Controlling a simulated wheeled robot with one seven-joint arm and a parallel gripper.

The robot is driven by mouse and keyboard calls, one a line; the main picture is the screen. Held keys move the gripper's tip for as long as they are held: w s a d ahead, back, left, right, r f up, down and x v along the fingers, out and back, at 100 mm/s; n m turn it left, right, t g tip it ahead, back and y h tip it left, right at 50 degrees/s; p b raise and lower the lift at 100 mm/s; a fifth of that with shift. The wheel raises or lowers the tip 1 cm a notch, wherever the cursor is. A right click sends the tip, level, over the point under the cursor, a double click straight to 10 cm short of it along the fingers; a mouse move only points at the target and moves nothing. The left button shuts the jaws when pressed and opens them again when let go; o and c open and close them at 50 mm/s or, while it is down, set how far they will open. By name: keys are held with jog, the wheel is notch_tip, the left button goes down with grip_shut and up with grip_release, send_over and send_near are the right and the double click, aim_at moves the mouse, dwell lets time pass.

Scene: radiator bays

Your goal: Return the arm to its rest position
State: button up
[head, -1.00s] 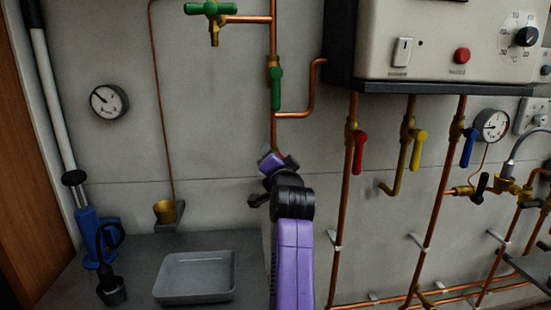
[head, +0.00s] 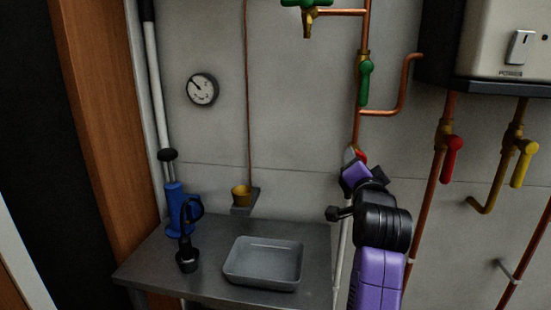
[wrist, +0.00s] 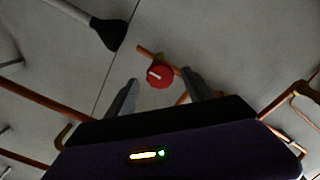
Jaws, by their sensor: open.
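My purple and black arm (head: 378,230) reaches up from the lower right of the head view, bent at its black joint. Its far end points at the wall, below the green lever valve. In the wrist view, my gripper (wrist: 160,77) has its two grey fingers apart and nothing held between them. A round red knob (wrist: 159,75) on a copper pipe shows beyond the gap between the fingers. I cannot tell how far it is from the fingertips. In the head view, the fingers are mostly hidden behind the arm's end, where a small bit of red shows.
A grey tray (head: 262,284) and a blue hand pump (head: 177,210) are on the dark bench (head: 213,262), left of my arm. A boiler box (head: 484,45) hangs at the upper right, above pipes with a red lever (head: 452,158) and a yellow lever (head: 524,163).

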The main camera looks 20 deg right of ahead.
jog(key=s+a+f+n+t+y, duration=0.1)
jog(key=s+a+f+n+y, duration=0.1)
jog(key=s+a+f+n, duration=0.4)
jog(key=s+a+f+n+y, duration=0.2)
jog(key=s+f+n, duration=0.1)
jog(key=s+f, duration=0.5)
jog(key=s+a+f+n+t+y, duration=0.1)
jog(key=s+a+f+n+y, duration=0.1)
jog(key=s+a+f+n, duration=0.45)
jog(key=s+a+f+y, duration=0.1)
jog(key=s+a, duration=0.2)
jog(key=s, duration=0.5)
jog(key=s+a+f+g+y+p, duration=0.1)
jog(key=s+a, duration=0.3)
jog(key=s, duration=0.5)
jog(key=s+a+f+g+y, duration=0.1)
jog(key=s+a+f+y, duration=0.1)
jog(key=s, duration=0.6)
jog(key=shift+s+a+p, duration=0.3)
jog(key=shift+s+a, duration=0.1)
jog(key=shift+a, duration=0.35)
